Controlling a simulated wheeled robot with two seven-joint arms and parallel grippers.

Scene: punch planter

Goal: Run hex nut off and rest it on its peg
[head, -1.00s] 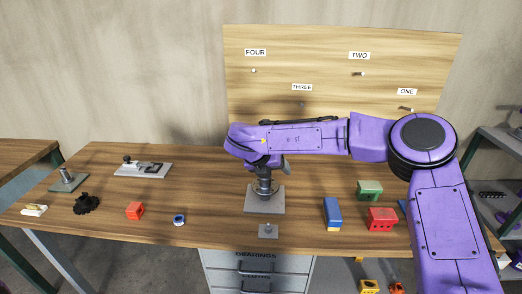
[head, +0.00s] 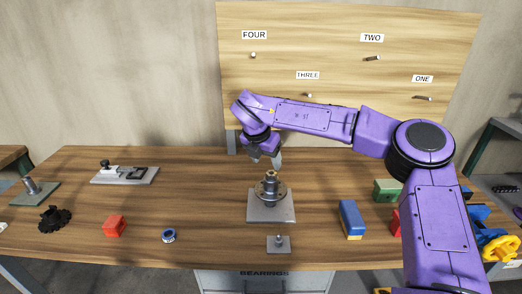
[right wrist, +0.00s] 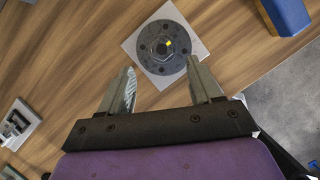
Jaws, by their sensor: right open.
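A grey round flanged hub (head: 270,190) stands on a square grey plate (head: 285,211) near the middle of the bench. The hex nut (right wrist: 162,48), with a yellow mark beside it, shows at the hub's centre in the right wrist view; in the head view it is too small to make out clearly. A small plate with a short upright peg (head: 279,240) stands in front, bare. My right gripper (head: 265,160) is open and empty just above the hub, apart from it; its two fingers (right wrist: 160,72) show spread in the right wrist view. My left gripper is out of view.
A board behind has pegs labelled ONE to FOUR (head: 308,75). A blue block (head: 350,218) and green block (head: 386,190) stand right; a red block (head: 115,226) and blue ring (head: 168,236) lie left.

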